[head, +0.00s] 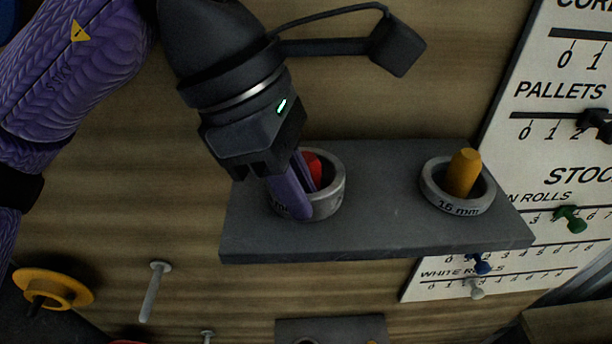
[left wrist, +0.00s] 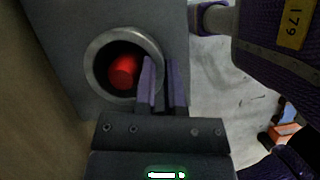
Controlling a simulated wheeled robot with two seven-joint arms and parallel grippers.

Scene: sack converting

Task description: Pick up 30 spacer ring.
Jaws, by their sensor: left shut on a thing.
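A grey metal ring (head: 334,194) sits around a red peg (head: 314,163) on the left part of a dark grey shelf (head: 385,225). Its printed label is mostly hidden by my fingers, so I cannot read the number. My left gripper (head: 305,195) points down and is shut on the ring's near wall, one purple finger inside and one outside. The left wrist view shows the ring (left wrist: 89,66), the red peg (left wrist: 124,71) within it and my left gripper's fingers (left wrist: 160,75) across its wall. My right gripper is not in view.
A second grey ring marked 16 mm (head: 474,207) sits around a yellow peg (head: 464,172) at the shelf's right. A white stock board (head: 560,130) with sliders is to the right. Below left are a yellow flanged piece (head: 75,287) and a metal peg (head: 153,292).

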